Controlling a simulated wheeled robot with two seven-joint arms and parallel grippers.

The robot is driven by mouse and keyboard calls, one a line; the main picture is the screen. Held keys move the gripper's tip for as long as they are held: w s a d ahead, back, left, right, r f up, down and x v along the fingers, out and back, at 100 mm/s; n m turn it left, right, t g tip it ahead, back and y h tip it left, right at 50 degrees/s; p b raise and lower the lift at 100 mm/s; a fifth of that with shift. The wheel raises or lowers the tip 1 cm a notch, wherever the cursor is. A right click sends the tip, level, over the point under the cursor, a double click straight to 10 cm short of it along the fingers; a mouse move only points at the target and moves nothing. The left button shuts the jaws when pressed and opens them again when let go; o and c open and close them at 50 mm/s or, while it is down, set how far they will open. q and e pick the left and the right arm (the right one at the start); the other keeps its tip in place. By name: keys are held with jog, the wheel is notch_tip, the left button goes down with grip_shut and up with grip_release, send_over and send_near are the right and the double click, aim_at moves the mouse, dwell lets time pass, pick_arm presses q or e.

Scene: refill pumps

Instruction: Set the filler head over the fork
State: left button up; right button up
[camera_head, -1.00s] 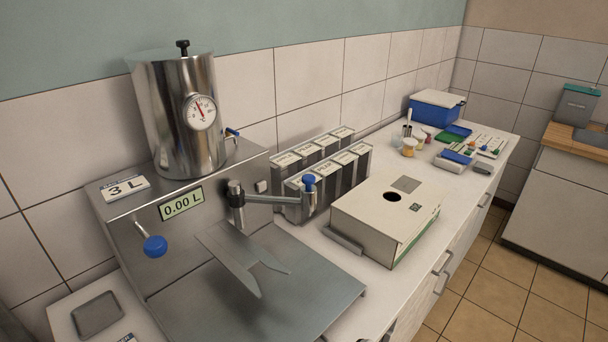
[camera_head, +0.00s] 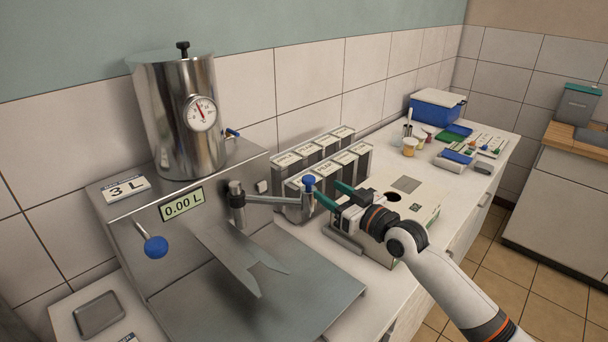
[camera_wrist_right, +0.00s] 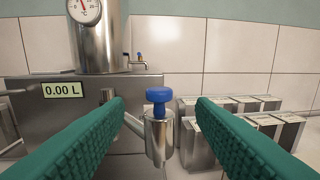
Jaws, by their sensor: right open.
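The filler head is a steel cylinder with a blue knob (camera_head: 309,180) on the end of a swing arm (camera_head: 272,199), which reaches right from a post on the filling machine. The steel fork (camera_head: 240,256) lies to the lower left of the head, above the tray; the head is not over it. My right gripper (camera_head: 325,194) is open, its green fingers close to the head. In the right wrist view the blue knob (camera_wrist_right: 159,96) and the head's cylinder (camera_wrist_right: 159,138) show between the two fingers, apart from both. My left gripper is not in view.
A steel tank with a dial (camera_head: 180,115) stands on the machine, whose display (camera_head: 182,205) reads 0.00 L. Several steel containers (camera_head: 355,165) stand behind the head. A white box with a hole (camera_head: 425,190) sits under my right arm. The steel tray (camera_head: 335,287) is bare.

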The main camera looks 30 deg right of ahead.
jog(key=p+x, duration=0.2)
jog(key=x, duration=0.8)
grip_shut()
